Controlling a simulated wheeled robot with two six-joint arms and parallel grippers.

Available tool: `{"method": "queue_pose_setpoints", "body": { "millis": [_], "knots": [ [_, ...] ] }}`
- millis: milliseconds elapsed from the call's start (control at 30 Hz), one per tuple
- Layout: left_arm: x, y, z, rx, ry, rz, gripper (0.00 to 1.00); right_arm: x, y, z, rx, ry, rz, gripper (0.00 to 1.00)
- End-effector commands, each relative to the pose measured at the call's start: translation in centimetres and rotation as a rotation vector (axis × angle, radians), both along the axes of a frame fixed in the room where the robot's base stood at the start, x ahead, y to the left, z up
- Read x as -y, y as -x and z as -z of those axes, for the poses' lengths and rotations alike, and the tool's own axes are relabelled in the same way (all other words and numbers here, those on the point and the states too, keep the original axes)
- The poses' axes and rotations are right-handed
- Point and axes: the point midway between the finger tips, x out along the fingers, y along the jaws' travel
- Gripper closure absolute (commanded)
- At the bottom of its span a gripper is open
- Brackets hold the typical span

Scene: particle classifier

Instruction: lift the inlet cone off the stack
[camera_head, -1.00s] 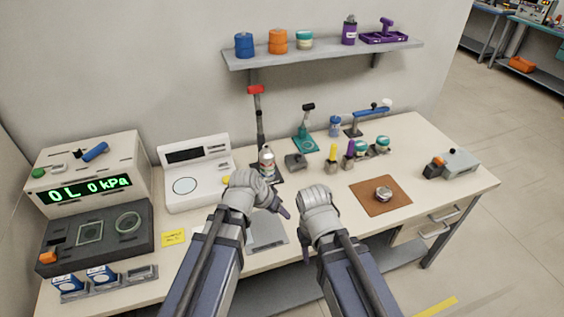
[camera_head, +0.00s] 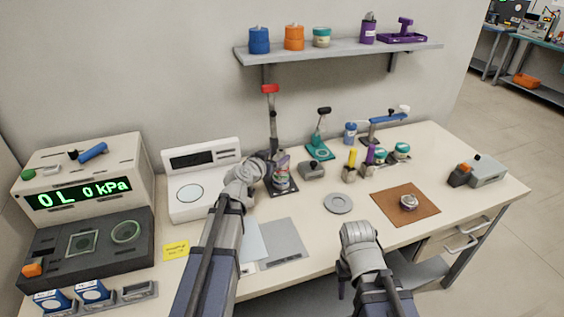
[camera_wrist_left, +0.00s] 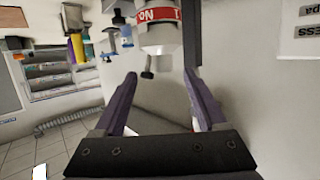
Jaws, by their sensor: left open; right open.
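The stack (camera_head: 281,180) stands upright on a dark base at the back of the bench, in front of a stand with a red top. In the left wrist view its white body with a red label (camera_wrist_left: 157,15) shows upside down, with the pale inlet cone (camera_wrist_left: 160,45) at its end. My left gripper (camera_head: 272,160) is at the top of the stack and partly hides it in the head view. Its purple fingers (camera_wrist_left: 160,74) are open and point at the cone, with a gap on each side. My right gripper (camera_head: 344,284) is open and empty at the bench's front edge.
A grey disc (camera_head: 338,203) lies right of the stack. A brown mat (camera_head: 385,212) with a small round metal part is further right. A white scale (camera_head: 200,180) stands left of my left gripper. A shelf (camera_head: 340,50) hangs above.

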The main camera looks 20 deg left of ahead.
Motion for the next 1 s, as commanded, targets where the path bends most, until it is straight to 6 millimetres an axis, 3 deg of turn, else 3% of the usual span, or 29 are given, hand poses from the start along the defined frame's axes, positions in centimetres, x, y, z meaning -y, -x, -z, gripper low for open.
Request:
{"method": "queue_pose_setpoints", "body": {
  "millis": [233,533,767,1000],
  "knots": [
    [0.0,-1.0,0.4,-0.001,-0.001,0.0,0.26,0.0,0.0,0.4,0.0,0.0,0.0,0.5],
    [0.5,-4.9,1.7,-0.002,-0.001,0.002,0.26,0.0,0.0,1.7,0.0,0.0,0.0,0.5],
    [0.6,-5.0,1.6,-0.002,-0.001,0.001,0.26,0.0,0.0,1.6,0.0,0.0,0.0,0.5],
    [0.6,-5.0,1.6,-0.002,-0.001,0.001,0.51,0.0,0.0,1.6,0.0,0.0,0.0,0.5]
  ]
}}
